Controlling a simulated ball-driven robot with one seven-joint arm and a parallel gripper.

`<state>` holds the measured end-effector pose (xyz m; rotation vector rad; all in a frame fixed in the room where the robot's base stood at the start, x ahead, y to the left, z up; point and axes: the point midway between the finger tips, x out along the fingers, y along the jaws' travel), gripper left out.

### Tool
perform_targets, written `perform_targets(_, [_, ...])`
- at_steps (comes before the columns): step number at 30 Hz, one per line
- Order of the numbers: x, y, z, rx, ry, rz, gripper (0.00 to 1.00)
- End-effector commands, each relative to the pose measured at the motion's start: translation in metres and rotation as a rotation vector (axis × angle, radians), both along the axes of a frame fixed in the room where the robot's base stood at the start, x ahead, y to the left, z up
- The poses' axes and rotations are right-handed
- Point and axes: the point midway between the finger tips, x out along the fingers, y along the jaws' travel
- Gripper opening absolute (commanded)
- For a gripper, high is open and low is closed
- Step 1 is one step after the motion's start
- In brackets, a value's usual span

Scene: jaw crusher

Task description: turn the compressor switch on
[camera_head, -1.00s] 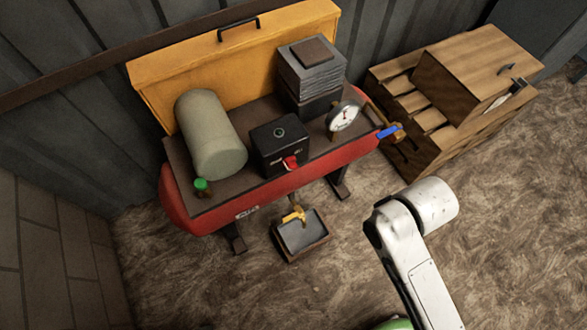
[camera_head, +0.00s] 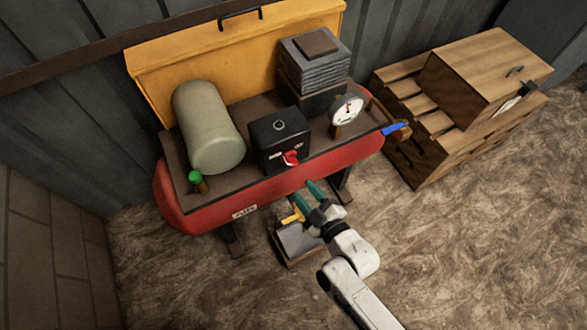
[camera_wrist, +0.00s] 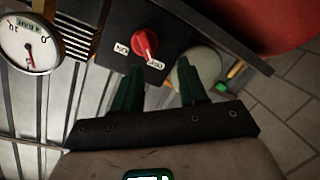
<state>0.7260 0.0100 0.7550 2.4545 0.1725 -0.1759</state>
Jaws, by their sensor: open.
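The compressor (camera_head: 215,215) is a red tank with a brown top deck. On the deck is a black switch box (camera_head: 262,135) with a red rotary switch (camera_head: 291,158) on its front face. In the wrist view the red switch (camera_wrist: 144,44) has a white label on each side, ON at left and OFF at right. Its pointed end appears to face the OFF label. My gripper (camera_head: 308,190) is open, with two teal fingers in front of and below the box. In the wrist view my gripper (camera_wrist: 160,72) has its fingertips just below the switch, apart from it, with nothing between them.
On the deck stand a grey-green cylinder (camera_head: 207,125), a finned block (camera_head: 314,65) and a gauge (camera_head: 347,109). A blue-handled valve (camera_head: 396,129) sticks out at right. A small tray (camera_head: 297,243) is on the floor below my gripper. Wooden crates (camera_head: 440,130) stand right.

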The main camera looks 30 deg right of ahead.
Motion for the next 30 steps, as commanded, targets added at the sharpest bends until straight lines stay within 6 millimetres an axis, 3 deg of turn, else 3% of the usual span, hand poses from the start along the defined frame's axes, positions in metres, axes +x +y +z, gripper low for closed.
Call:
perform_targets(6, [-0.004, -0.005, -0.003, -0.093, -0.151, -0.059, 0.43])
perform_targets(11, [0.0, -0.006, 0.0, -0.11, -0.178, -0.072, 0.43])
perform_targets(24, [0.072, -0.006, 0.001, -0.109, -0.178, -0.07, 0.43])
perform_targets(30, [0.095, -0.006, 0.0, -0.108, -0.176, -0.07, 0.43])
